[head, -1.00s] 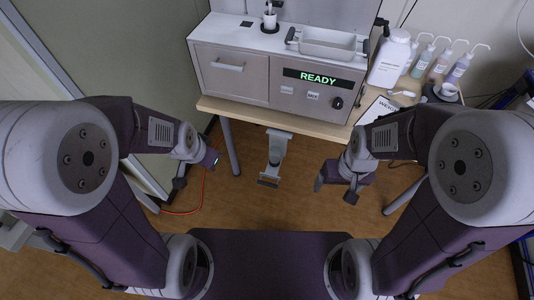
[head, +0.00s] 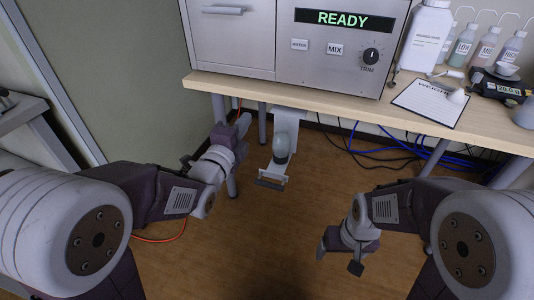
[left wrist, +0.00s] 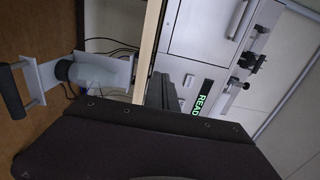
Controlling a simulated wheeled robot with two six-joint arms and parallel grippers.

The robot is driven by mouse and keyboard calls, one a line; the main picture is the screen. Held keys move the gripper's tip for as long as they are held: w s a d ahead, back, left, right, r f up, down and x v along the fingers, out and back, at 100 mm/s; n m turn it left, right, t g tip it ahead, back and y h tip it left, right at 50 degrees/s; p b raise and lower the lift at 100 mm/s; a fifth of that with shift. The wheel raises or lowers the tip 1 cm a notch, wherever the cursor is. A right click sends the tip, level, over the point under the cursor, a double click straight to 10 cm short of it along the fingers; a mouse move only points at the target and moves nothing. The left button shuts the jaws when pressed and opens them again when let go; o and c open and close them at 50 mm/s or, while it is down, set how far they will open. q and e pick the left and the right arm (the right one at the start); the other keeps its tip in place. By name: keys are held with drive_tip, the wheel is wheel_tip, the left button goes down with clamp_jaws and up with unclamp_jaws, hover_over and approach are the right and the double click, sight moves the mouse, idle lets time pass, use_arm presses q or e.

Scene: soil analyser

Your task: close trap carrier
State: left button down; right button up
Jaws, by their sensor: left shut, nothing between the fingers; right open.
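The trap carrier (head: 290,118) is a pale bracket under the bench, sticking out below its front edge. It holds a rounded grey-green trap (head: 281,147), and a dark handle bar (head: 270,184) is at its near end. In the left wrist view the carrier (left wrist: 115,72) lies at the left, with its trap (left wrist: 80,72) and handle (left wrist: 13,92). My left gripper (head: 243,124) is shut and empty, left of the carrier and apart from it. My right gripper (head: 338,258) is open and empty, low and to the right.
The bench (head: 330,103) carries the analyser (head: 235,42) with a READY display, a clipboard (head: 430,103), bottles and a small scale (head: 500,85). Bench legs stand left of the carrier. Blue and black cables (head: 385,150) hang behind. The floor in front is clear.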

use_arm(q)
wheel_tip(320, 180, down, 8)
drive_tip(key=d+b, duration=0.1)
drive_tip(key=b, duration=0.3)
drive_tip(key=p, duration=0.2)
approach(272, 111)
drive_tip(key=shift+h, duration=0.3)
drive_tip(key=b+x, duration=0.2)
drive_tip(key=x, duration=0.4)
drive_tip(key=shift+w+a+f+b, duration=0.1)
drive_tip(key=shift+a+b, duration=0.1)
drive_tip(key=shift+b, duration=0.2)
use_arm(e)
wheel_tip(272, 111, down, 8)
use_arm(q)
drive_tip(key=p+x, duration=0.2)
drive_tip(key=x, duration=0.1)
drive_tip(key=shift+w+d, duration=0.15)
drive_tip(key=shift+w, duration=0.4)
use_arm(e)
drive_tip(key=shift+r, duration=0.8)
drive_tip(key=shift+s, duration=0.1)
